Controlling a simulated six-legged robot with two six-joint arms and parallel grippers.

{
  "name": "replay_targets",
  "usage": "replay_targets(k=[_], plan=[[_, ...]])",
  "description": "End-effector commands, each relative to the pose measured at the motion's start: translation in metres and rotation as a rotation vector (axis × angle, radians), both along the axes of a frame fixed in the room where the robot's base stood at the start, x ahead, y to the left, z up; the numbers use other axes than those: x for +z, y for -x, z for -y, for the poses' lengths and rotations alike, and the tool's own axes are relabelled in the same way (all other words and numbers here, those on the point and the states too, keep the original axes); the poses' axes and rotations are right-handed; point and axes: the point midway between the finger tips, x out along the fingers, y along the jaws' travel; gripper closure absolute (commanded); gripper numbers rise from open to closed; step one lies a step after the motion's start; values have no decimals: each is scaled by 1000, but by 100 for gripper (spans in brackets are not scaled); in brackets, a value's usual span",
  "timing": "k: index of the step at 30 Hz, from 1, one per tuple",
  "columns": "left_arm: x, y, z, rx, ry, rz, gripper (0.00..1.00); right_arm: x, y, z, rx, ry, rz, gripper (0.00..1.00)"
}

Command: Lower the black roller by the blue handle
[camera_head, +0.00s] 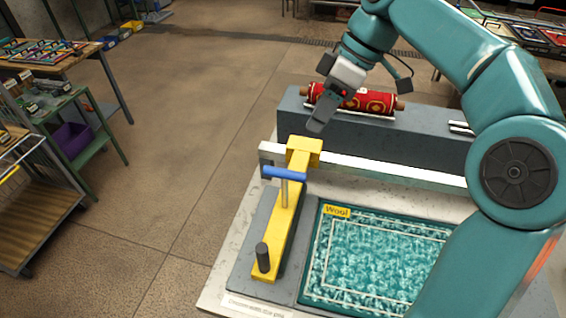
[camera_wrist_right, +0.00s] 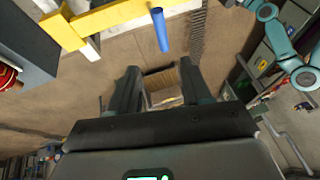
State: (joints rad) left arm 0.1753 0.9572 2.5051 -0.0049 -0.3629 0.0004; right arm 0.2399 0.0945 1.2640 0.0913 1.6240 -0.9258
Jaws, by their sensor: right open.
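A yellow arm (camera_head: 290,215) lies over the grey base, with a blue handle (camera_head: 285,173) across it on a thin grey rod. A short black cylinder (camera_head: 262,257) stands at its near end; I cannot tell if it is the black roller. My right gripper (camera_head: 322,118) is above and behind the yellow block, apart from the blue handle. In the right wrist view the gripper (camera_wrist_right: 160,82) is open and empty, and the blue handle (camera_wrist_right: 160,30) is ahead of the fingertips, not between them. My left gripper is not in view.
A teal rug (camera_head: 380,255) labelled "Wool" lies right of the yellow arm. A white rail (camera_head: 390,171) runs behind it. A rolled red rug (camera_head: 350,98) lies on the grey block behind. Shelves and a green bench (camera_head: 60,100) stand left, with clear floor between.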

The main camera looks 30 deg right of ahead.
Motion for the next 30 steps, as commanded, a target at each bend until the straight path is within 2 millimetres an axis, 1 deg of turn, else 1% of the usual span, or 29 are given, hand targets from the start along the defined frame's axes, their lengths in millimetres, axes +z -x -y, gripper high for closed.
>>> replay_targets(k=[4, 7, 18, 21, 27, 30], plan=[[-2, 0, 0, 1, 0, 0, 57, -7, 2, -6, 2, -1, -1, 52], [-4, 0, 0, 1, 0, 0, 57, -21, 2, -14, 3, -1, -4, 52], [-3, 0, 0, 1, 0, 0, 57, -99, -12, -50, 4, -1, -5, 52], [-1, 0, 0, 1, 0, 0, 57, -117, -16, -58, 4, -1, -5, 52], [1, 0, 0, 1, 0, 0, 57, -141, -23, -67, 2, -1, -3, 52], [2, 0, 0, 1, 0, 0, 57, -146, -25, -69, 1, 0, -1, 52]])
